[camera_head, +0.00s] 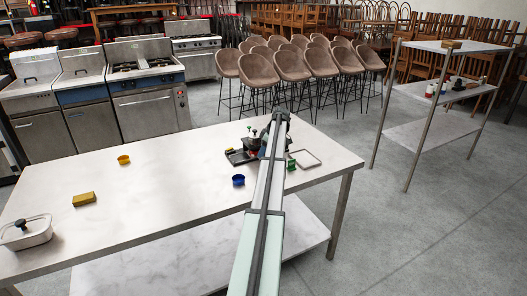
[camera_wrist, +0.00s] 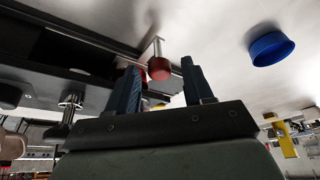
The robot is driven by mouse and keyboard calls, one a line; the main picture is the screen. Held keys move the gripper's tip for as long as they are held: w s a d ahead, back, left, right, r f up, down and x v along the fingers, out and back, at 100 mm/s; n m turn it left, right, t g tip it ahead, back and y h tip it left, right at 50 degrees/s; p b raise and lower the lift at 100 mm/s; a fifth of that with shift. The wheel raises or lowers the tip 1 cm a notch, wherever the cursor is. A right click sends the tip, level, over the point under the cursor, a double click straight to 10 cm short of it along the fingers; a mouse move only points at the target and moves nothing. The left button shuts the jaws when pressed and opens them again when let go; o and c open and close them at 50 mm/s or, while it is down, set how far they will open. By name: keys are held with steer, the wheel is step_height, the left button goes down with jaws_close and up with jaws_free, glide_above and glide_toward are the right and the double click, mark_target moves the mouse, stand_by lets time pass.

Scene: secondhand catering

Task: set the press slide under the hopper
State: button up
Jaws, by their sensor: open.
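The dark press (camera_head: 240,156) sits near the right end of the steel table, partly hidden by my arm in the head view. In the wrist view its dark body (camera_wrist: 70,60) fills the upper left. A red knob on a metal stem (camera_wrist: 158,68) stands out from it. My gripper (camera_wrist: 162,63) is open, with the knob between its two fingers in the picture. I cannot tell whether either finger touches it. The slide and hopper cannot be told apart clearly.
A blue cup (camera_head: 238,180) stands just in front of the press; it also shows in the wrist view (camera_wrist: 271,48). A square tray (camera_head: 306,159) and green piece (camera_head: 291,164) lie to the right.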

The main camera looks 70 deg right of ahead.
steer(key=v, duration=1.4)
steer(key=shift+w, duration=0.15)
